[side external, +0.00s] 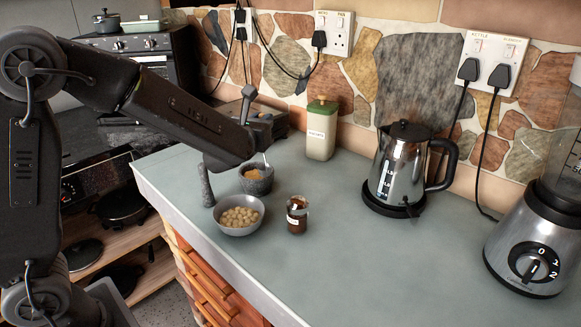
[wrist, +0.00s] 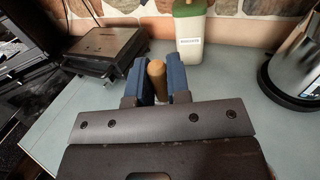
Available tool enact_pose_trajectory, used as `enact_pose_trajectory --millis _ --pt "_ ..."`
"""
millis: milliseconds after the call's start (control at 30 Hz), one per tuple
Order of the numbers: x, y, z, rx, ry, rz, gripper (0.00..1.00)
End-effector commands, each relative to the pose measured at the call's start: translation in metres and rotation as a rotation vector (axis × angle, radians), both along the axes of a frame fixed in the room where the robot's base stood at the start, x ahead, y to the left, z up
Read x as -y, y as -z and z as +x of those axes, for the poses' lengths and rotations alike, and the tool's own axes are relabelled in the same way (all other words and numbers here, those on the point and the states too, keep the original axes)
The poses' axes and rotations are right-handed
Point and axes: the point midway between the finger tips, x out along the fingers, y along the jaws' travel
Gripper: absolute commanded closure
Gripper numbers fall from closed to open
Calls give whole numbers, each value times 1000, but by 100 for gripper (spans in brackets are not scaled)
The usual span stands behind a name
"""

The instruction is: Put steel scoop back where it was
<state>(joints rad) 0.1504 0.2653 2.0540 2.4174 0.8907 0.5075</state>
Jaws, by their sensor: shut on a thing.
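In the wrist view my gripper (wrist: 161,72) has its blue fingers closed on a tan, round-ended piece (wrist: 157,73), which looks like the handle of the steel scoop. The rest of the scoop is hidden there. In the side view my arm's end hides the fingers. A thin pale piece (side external: 266,160), possibly part of the scoop, shows just above the dark stone mortar (side external: 257,188), which holds brown powder. I cannot tell whether it touches the powder. A grey bowl (side external: 238,231) of round tan pieces stands in front of the mortar.
A grey pestle-like post (side external: 207,187) stands left of the mortar, and a small brown jar (side external: 297,215) right of the bowl. Behind are a green-lidded canister (side external: 321,135) and a steel kettle (side external: 400,170). A blender (side external: 530,245) stands at right. The front-middle counter (side external: 350,265) is clear.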

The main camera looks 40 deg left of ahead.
Motion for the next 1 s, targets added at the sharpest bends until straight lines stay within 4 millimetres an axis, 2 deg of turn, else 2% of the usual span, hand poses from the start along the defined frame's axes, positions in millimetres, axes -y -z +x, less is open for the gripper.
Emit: enact_pose_trajectory --millis 100,333,567,800,1000 --pt "25 17 14 -2 5 0 100" --pt "55 38 32 1 0 0 100" --pt "61 50 34 -2 -1 1 100" --pt "61 81 34 0 0 1 100" --pt "61 82 34 2 -1 0 100"
